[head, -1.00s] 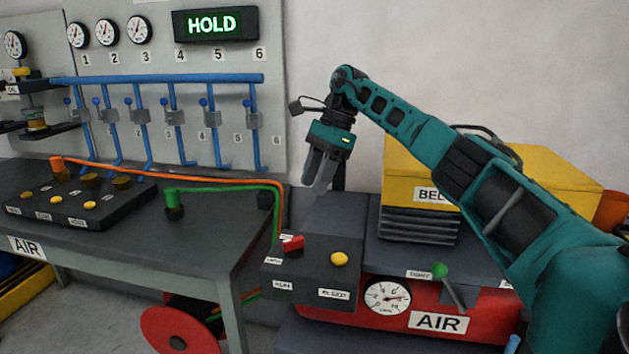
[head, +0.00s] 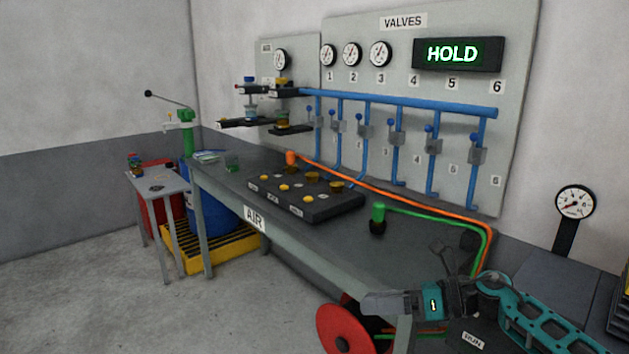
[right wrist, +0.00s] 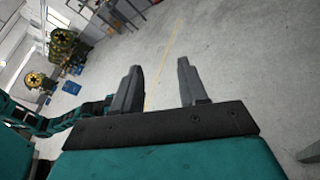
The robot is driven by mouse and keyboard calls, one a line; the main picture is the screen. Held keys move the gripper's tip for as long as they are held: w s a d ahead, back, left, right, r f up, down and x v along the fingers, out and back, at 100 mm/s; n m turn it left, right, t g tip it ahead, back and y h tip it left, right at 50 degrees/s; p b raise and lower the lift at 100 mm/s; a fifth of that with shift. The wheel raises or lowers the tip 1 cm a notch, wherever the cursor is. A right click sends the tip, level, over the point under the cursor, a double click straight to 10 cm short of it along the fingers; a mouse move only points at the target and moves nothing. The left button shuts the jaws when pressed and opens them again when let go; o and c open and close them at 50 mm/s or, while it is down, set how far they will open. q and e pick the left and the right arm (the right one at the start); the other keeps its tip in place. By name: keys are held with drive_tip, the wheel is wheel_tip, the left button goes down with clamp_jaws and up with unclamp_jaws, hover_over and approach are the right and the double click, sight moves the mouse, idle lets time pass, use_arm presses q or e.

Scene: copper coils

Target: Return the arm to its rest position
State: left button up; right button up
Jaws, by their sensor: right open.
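My right arm (head: 550,318) comes in from the lower right in the head view, teal and low in front of the bench. My right gripper (head: 372,304) points left at the bench's front edge, over the red reel. In the right wrist view the two dark fingers of the right gripper (right wrist: 160,88) stand apart with nothing between them, and grey floor lies beyond. My left gripper is not in the head view.
The dark AIR bench (head: 320,245) carries a black button box (head: 310,195) and a green-capped fitting (head: 378,217). A red reel (head: 342,330) sits below. Blue valve pipes (head: 400,101) and a HOLD display (head: 458,54) are on the wall. Open floor (head: 130,290) lies at lower left.

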drive_tip(key=s+a+f+m+t+y, duration=0.1)
drive_tip(key=s+a+m+t+y, duration=0.2)
drive_tip(key=m, duration=0.4)
drive_tip(key=s+d+f+m+t+h, duration=0.1)
drive_tip(key=s+d+f+m+h, duration=0.2)
drive_tip(key=m, duration=0.9)
drive_tip(key=s+d+f+m+t+h+p, duration=0.1)
drive_tip(key=s+d+f+m+t+h, duration=0.1)
drive_tip(key=s+f+m+h, duration=0.5)
drive_tip(key=s+d+f+m+t+h+p, duration=0.1)
drive_tip(key=s+d+f+m+h, duration=0.3)
drive_tip(key=s+m, duration=0.7)
wheel_tip(320, 180, down, 4)
drive_tip(key=m+h, duration=0.2)
drive_tip(key=m, duration=0.3)
drive_tip(key=shift+f+m+t, duration=0.2)
drive_tip(key=shift+m+t, duration=0.1)
drive_tip(key=shift+m, duration=0.1)
drive_tip(key=shift+s+d, duration=0.15)
